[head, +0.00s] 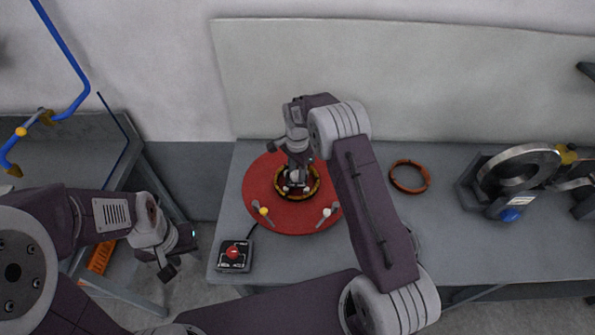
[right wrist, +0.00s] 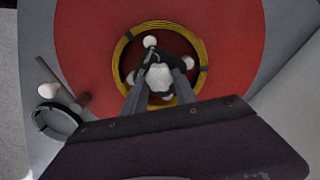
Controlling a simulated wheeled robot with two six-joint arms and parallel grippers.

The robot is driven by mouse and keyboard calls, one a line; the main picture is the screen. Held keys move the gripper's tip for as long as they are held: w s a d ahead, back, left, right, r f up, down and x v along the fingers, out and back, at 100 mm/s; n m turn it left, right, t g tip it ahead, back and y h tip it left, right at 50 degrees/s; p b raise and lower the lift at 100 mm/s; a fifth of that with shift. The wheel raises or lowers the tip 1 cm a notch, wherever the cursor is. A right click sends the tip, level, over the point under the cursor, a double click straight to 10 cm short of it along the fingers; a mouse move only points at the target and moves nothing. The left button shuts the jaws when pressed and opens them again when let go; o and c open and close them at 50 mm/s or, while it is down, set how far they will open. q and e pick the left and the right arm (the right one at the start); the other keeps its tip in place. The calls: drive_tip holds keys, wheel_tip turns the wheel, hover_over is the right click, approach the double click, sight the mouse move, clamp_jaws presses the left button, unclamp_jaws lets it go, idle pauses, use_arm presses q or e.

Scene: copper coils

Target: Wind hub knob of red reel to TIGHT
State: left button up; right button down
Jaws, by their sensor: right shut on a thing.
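The red reel (head: 262,180) is a flat red disc lying on the grey bench, with a yellow-and-black coil (head: 316,183) around its centre. The reel also fills much of the right wrist view (right wrist: 90,45), with the coil (right wrist: 122,60) in the middle. The pale hub knob (right wrist: 158,77) stands inside the coil. My right gripper (right wrist: 160,80) reaches down over the hub, shut on the hub knob; its fingers lie on either side of it. My left gripper (head: 164,262) hangs left of the bench, away from the reel; its jaw gap is unclear.
A control box with a red button (head: 233,254) sits at the bench's front left. Yellow (head: 264,211) and white (head: 327,212) knobbed levers stand at the reel's front. A copper ring (head: 409,176) lies right of it. A machine with a metal ring (head: 518,170) stands further right.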

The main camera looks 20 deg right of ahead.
sight(296, 174)
drive_tip(key=shift+a, duration=0.1)
drive_tip(key=c, duration=1)
unclamp_jaws()
drive_tip(key=shift+o, duration=0.2)
drive_tip(key=shift+s+a, duration=0.1)
wheel_tip(296, 174, up, 8)
drive_tip(key=shift+r+b, duration=0.15)
drive_tip(key=shift+b, duration=0.75)
drive_tip(key=shift+r, duration=0.45)
